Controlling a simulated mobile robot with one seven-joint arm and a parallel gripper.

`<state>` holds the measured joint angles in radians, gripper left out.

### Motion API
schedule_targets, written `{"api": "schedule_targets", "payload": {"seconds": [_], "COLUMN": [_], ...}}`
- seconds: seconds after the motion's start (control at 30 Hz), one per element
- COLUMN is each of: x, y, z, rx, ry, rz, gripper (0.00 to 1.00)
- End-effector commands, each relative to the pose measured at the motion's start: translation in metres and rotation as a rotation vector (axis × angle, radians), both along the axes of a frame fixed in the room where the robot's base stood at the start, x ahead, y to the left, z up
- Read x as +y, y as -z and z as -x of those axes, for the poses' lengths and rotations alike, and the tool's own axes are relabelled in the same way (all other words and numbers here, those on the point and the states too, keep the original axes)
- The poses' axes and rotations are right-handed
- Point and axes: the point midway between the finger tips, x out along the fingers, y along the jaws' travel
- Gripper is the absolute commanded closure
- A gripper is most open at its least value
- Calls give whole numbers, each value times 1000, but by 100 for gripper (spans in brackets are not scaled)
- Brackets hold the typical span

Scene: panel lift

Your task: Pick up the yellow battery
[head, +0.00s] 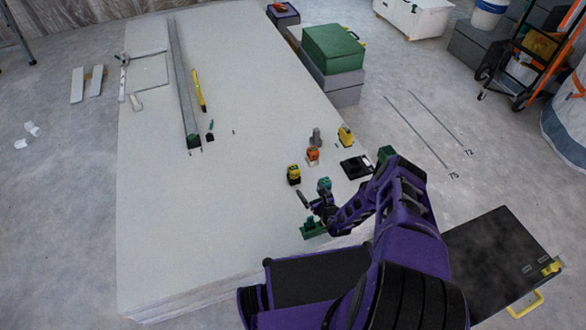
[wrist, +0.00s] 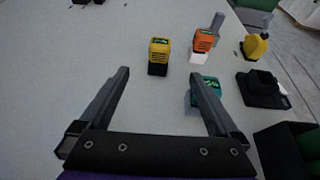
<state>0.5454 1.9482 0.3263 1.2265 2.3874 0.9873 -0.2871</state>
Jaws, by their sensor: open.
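The yellow battery (head: 293,174) stands upright on the large white panel, with a black lower part. In the wrist view the yellow battery (wrist: 158,56) is ahead of my gripper, beyond and between the fingertips. My gripper (head: 304,203) is open and empty, low over the panel; both fingers show in the wrist view (wrist: 160,78). The gripper is apart from the battery. A teal battery (head: 324,184) stands close to the right finger, which partly hides it in the wrist view (wrist: 208,90).
An orange battery (head: 313,155) and a grey object (head: 316,137) stand behind to the right. A black charger-like base (head: 355,167) and a yellow tool (head: 345,135) are farther right. A green item (head: 314,229) lies near my wrist.

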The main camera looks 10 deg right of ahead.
Motion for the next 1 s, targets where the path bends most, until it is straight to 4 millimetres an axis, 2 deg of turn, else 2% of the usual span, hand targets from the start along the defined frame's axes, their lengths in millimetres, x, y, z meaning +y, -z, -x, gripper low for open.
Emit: {"api": "schedule_targets", "payload": {"seconds": [0.07, 0.17, 0.6, 1.0], "x": [-3, -1, 16, 25], "y": [5, 13, 46, 57], "z": [-1, -13, -89, -117], "rx": [-2, -4, -4, -1], "ry": [30, 36, 32, 28], "rz": [-10, -11, -10, -8], "gripper": [3, 3, 3, 3]}}
